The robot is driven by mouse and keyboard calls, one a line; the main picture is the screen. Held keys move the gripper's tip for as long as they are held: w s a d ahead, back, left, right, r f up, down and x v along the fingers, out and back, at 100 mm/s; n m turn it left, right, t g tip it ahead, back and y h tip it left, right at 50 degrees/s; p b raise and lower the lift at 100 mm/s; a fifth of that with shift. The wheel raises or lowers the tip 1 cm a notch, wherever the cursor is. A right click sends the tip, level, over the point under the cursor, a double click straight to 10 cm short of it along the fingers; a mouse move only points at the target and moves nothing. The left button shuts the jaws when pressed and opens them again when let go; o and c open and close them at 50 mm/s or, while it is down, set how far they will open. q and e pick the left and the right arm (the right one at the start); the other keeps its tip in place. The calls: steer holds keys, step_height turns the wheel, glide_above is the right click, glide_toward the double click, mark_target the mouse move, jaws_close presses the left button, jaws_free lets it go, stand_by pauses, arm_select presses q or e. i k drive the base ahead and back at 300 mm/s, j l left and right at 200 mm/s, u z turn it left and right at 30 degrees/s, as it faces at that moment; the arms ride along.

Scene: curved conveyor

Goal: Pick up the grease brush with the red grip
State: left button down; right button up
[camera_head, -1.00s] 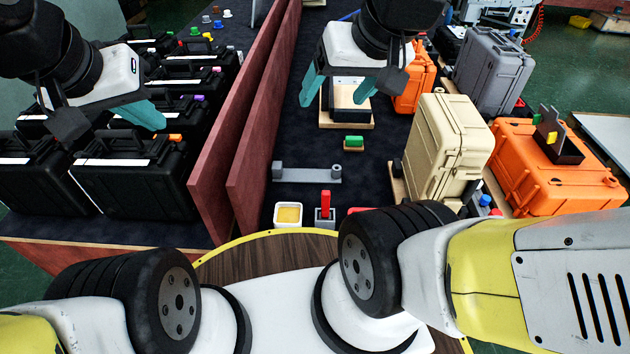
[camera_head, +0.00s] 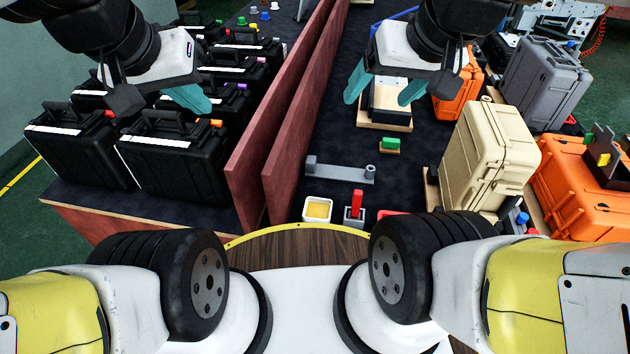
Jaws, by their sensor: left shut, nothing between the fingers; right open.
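The grease brush with the red grip (camera_head: 357,200) stands upright in a small grey holder (camera_head: 354,217) near the front edge of the dark conveyor. A white tub of yellow grease (camera_head: 318,211) is just left of it. My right gripper (camera_head: 385,92) is open and empty, above the conveyor and further back than the brush. My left gripper (camera_head: 188,98) is shut and empty over the black cases at the left, with its teal fingers together.
Red divider walls (camera_head: 290,120) run between the black cases (camera_head: 170,160) and the brush. A grey bracket (camera_head: 340,171) and a green block (camera_head: 389,144) lie behind the brush. A beige case (camera_head: 485,160) and orange case (camera_head: 580,185) stand right.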

mark_target(354, 214)
steer(key=j+z, duration=0.3)
steer(key=k+j+z, duration=0.1)
steer(key=j+z, duration=0.2)
steer(key=j, duration=0.15)
steer(key=k+j+z, duration=0.1)
steer(key=j+z, duration=0.15)
steer(key=j, duration=0.15)
steer(key=k+j+z, duration=0.1)
steer(key=j+z, duration=0.2)
